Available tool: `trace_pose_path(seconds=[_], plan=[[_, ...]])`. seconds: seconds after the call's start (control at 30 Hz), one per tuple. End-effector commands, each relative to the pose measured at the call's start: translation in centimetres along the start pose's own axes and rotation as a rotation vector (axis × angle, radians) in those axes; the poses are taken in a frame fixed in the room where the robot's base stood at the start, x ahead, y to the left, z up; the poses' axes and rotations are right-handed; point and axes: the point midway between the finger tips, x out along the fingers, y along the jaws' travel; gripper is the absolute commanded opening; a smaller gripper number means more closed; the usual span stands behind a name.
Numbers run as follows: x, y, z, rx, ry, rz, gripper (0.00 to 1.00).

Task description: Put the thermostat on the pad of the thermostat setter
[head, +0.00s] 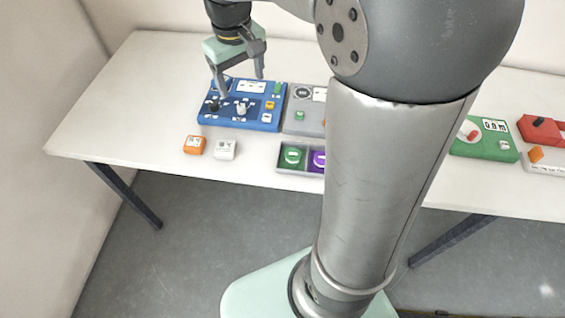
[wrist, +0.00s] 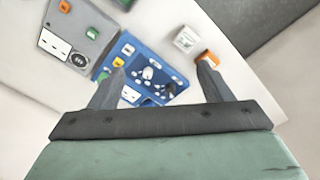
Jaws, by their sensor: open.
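My gripper (head: 241,83) is open and empty above the back of a blue panel (head: 206,118). In the wrist view my gripper (wrist: 162,62) has its fingers spread over the blue panel (wrist: 151,55). The panel carries a display, a dark knob, a white knob and small buttons. A small white box (head: 225,150) and a small orange box (head: 194,145) with a pale top face lie in front of it. The white box (wrist: 187,39) and orange box (wrist: 208,58) also show in the wrist view. No readable label tells which thing is the thermostat or its setter.
A grey panel (head: 301,123) stands right of the blue one. A grey tray (head: 283,169) with green and purple round pieces lies in front. My arm hides the table's middle. A green panel (head: 487,149) and a red one (head: 539,131) stand right. The left table end is clear.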

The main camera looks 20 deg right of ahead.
Motion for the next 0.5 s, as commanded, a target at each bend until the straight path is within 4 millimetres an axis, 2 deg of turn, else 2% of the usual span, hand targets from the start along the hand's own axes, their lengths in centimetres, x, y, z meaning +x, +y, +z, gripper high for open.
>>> trace_pose_path(seconds=[0.03,0.1,0.2,0.33,0.4,0.5], plan=[[0.4,-0.7,3.9,0.039,0.006,-0.001,0.72],[1.5,-1.6,8.5,0.093,0.013,-0.007,0.72],[3.5,-2.7,13.8,0.16,0.02,-0.018,0.72],[5.4,-3.7,18.1,0.212,0.024,-0.028,0.72],[6.0,-4.0,19.1,0.226,0.025,-0.032,0.72],[6.3,-4.1,19.7,0.233,0.024,-0.033,0.72]])
